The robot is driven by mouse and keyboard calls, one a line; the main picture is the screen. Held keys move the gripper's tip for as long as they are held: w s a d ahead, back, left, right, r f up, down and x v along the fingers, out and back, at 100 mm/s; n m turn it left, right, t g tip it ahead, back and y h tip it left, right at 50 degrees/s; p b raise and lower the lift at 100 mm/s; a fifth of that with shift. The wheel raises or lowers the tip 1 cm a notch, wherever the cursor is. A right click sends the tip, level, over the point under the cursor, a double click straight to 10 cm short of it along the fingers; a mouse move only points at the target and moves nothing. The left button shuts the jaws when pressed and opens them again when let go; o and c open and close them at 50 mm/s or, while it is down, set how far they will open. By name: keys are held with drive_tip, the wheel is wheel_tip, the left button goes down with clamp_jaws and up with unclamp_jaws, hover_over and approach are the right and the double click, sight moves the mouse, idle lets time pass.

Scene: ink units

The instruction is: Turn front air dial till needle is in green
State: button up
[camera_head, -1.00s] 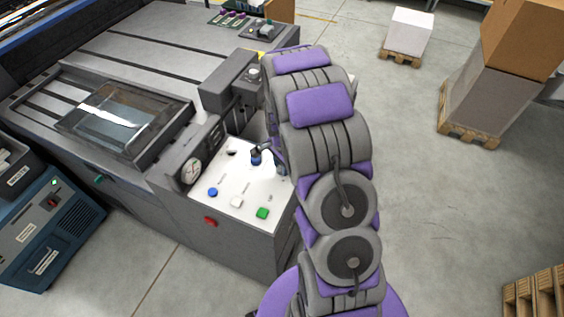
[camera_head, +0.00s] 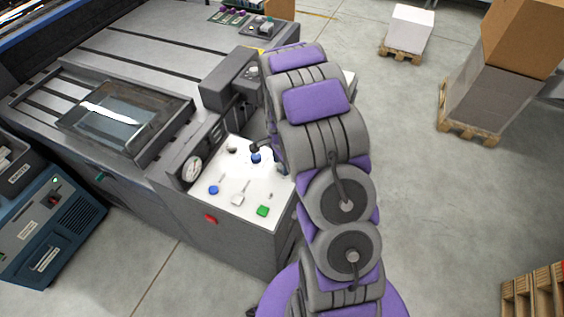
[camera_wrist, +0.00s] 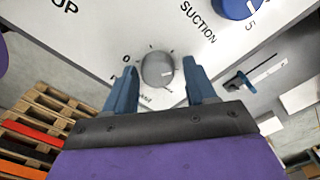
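A round grey dial (camera_wrist: 157,70) with a pale pointer line sits on a white panel in the wrist view. A "0" and tick marks surround it; its name is mostly hidden. My gripper (camera_wrist: 156,80) has its two blue fingers apart, one on each side of the dial. I cannot tell whether they touch it. A blue dial (camera_wrist: 238,6) by the word "SUCTION" is at the upper right. In the head view, a round gauge (camera_head: 192,168) stands beside the white panel (camera_head: 225,172); its needle is too small to read. My arm hides the panel's right part.
The panel also carries a blue knob (camera_head: 213,189), a green button (camera_head: 262,211) and a red control (camera_head: 211,218) on its front face. A dark machine arm (camera_head: 230,80) overhangs the back. Open floor lies right of my arm, with pallets farther off.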

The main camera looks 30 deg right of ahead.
drive_tip(key=shift+o, duration=0.5)
drive_tip(key=shift+s, duration=0.1)
wheel_tip(320, 180, up, 17)
drive_tip(key=p, duration=0.2)
drive_tip(key=shift+r, duration=0.15)
idle(2.3)
drive_tip(key=s+a+r+n+b, duration=0.1)
drive_tip(key=s+a+r+n, duration=0.3)
drive_tip(key=s, duration=0.3)
drive_tip(key=s+a+r+n+b, duration=0.1)
drive_tip(key=s+a+r+n, duration=0.3)
drive_tip(key=s, duration=0.3)
drive_tip(key=s+a+n+g, duration=0.1)
drive_tip(key=s+a+n, duration=0.2)
drive_tip(key=s, duration=0.6)
drive_tip(key=s+a+n, duration=0.3)
drive_tip(key=s+n, duration=0.3)
drive_tip(key=s, duration=0.3)
drive_tip(key=shift+s+f+n+g+b, duration=0.2)
drive_tip(key=shift+n+g+b, duration=0.2)
drive_tip(key=shift+b, duration=0.05)
drive_tip(key=shift+o, duration=0.5)
